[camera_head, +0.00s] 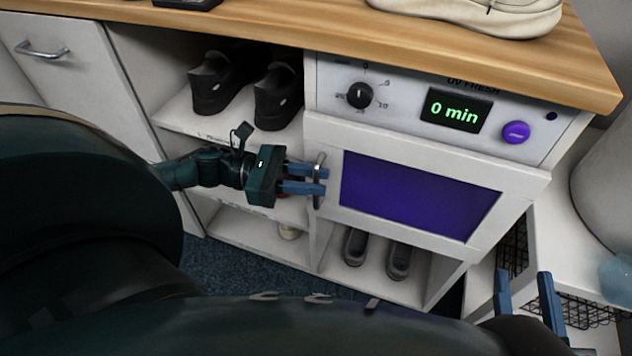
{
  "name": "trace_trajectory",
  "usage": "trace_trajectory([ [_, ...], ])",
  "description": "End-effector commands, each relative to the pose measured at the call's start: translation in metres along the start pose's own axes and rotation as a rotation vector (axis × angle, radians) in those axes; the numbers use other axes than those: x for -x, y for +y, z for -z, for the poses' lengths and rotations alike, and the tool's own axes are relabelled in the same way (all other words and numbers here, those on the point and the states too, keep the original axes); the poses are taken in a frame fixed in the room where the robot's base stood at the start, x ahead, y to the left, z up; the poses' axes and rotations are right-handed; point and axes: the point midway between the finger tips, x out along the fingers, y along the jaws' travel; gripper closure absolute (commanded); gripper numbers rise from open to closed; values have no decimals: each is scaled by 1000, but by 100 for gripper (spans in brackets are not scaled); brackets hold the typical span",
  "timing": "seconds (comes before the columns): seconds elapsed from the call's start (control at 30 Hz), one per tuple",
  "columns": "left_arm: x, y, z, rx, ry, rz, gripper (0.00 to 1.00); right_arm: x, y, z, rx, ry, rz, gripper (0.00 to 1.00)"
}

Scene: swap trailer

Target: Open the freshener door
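The freshener is a white unit built into the shelf. Its door (330,214) has a white frame around a purple window (417,195) and looks closed. A vertical metal handle (319,158) is on the door's left edge. My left gripper (325,181) is at this handle, its two blue fingers pointing right and overlapping the bar. A gap shows between the fingers, so it is open; whether they touch the handle is unclear. My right gripper (524,277) is at the bottom right, fingers apart and empty, away from the door.
Above the door are a black dial (360,95), a display (454,110) reading "0 min" and a purple button (516,132). A wooden top (400,45) bears a cream shoe (480,14). Black shoes (277,97) and grey shoes (398,260) sit on shelves. A wire basket (580,312) is at right.

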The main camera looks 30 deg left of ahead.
Motion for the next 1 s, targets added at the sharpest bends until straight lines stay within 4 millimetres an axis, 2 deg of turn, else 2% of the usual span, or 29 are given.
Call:
trace_trajectory([
  [0.13, -8, 0, 0, -1, 0, 0, 75, 0, 0, 0, -6, 5, 1, 64],
  [0.4, -10, 0, 0, 0, 0, 0, 75, -1, 0, 2, -7, 8, 1, 64],
  [0.7, -9, 0, 0, 0, 0, 0, 100, -2, 0, 3, -4, 11, 2, 64],
  [1.0, -9, 0, 0, 1, 0, 0, 100, -2, 0, 2, -3, 9, 2, 64],
])
